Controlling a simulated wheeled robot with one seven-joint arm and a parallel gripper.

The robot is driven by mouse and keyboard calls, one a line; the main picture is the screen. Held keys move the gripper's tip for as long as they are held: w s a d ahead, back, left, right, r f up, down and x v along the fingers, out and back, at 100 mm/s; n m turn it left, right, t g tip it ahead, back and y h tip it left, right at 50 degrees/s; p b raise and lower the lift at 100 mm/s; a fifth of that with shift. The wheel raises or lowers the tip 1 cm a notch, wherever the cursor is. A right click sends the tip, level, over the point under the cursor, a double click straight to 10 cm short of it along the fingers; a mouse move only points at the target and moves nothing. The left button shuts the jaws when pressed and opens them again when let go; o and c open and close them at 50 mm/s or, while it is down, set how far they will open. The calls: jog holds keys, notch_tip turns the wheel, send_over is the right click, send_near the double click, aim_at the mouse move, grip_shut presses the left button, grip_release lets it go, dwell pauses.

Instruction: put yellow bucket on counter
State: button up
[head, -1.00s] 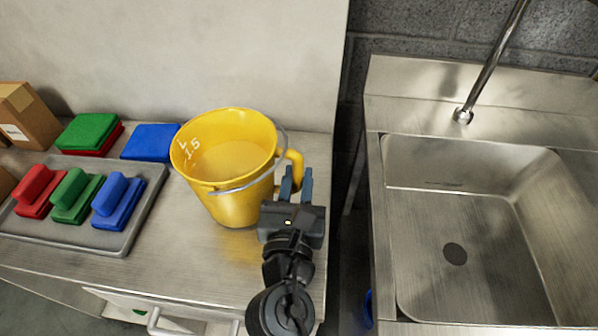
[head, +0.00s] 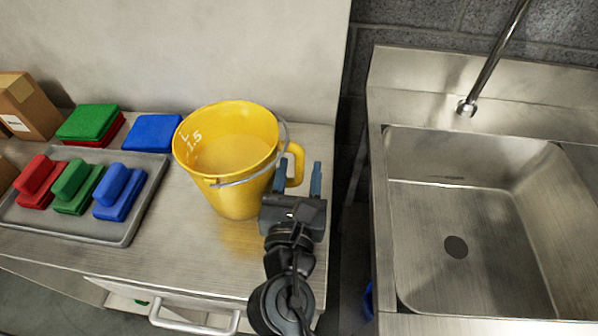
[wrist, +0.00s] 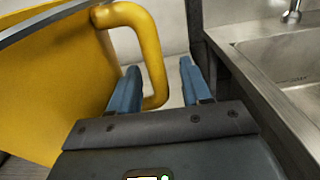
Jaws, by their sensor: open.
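The yellow bucket (head: 237,195) stands upright on the steel counter (head: 190,252), with a metal bail and a yellow side handle (head: 296,166) on its right. My gripper (head: 298,180) is open at the bucket's right side, with one blue finger on each side of the handle in the head view. In the wrist view the handle (wrist: 150,60) rises beyond the left finger, and the gap between the fingertips (wrist: 160,85) is partly empty. The bucket wall (wrist: 50,90) fills the left of that view. I cannot tell whether a finger touches the handle.
A grey tray (head: 118,238) with red, green and blue scrub pads lies on the counter's left. Stacked green and red pads (head: 90,122), a blue pad (head: 152,132) and cardboard boxes (head: 28,105) are behind. A steel sink (head: 455,215) stands right, across a gap.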

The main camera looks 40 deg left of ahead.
jog(key=b+v, duration=0.1)
jog(key=v, duration=1.1)
jog(key=shift+s+r, duration=0.1)
